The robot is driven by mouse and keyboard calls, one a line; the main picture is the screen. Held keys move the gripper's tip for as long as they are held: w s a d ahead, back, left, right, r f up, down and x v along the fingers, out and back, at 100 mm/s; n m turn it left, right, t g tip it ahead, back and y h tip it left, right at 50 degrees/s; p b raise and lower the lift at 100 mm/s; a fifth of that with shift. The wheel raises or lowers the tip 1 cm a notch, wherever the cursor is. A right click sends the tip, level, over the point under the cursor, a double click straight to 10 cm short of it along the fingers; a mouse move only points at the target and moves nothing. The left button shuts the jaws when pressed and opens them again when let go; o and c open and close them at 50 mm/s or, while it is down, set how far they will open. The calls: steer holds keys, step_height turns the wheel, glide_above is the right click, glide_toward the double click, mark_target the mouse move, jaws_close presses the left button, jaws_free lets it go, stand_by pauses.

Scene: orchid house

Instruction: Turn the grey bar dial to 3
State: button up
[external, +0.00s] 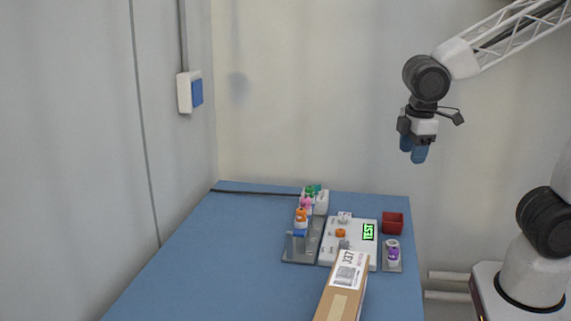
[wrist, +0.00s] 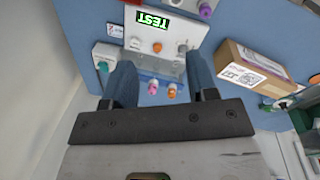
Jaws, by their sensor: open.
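The white panel (external: 367,252) stands on the blue table with a lit green display reading TEST (external: 369,232). A grey dial (external: 344,244) sits on the panel's near part, partly close behind the cardboard box; its pointer setting is too small to read. In the wrist view the grey dial (wrist: 182,48) is at the panel's right, beside an orange knob (wrist: 157,47). My gripper (external: 413,155) is open and empty, high above and to the right of the panel. In the wrist view its two blue fingers (wrist: 160,72) are spread apart.
A cardboard box (external: 341,291) with a label lies close in front of the panel. A grey rack (external: 298,253) with coloured parts stands at its left. A red bin (external: 393,222) and a purple-topped part (external: 393,254) stand at its right. The table's left is clear.

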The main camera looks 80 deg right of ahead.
steer(key=w+a+f+n+g+h, duration=0.1)
steer(key=w+a+f+n, duration=0.15)
steer(key=w+f, duration=0.2)
steer(key=w+a+f+n+g, duration=0.1)
steer(key=w+a+f+n, duration=0.15)
steer(key=w, duration=0.25)
steer(key=n+h, duration=0.2)
steer(key=n, duration=0.2)
glide_toward(344, 241)
steer(key=shift+w+d+f, duration=0.1)
steer(key=shift+d+f, duration=0.1)
steer(key=shift+f, duration=0.5)
steer(key=shift+f, duration=0.15)
steer(key=shift+x, duration=3.75)
steer(key=shift+c, duration=0.2)
steer(key=c, duration=0.9)
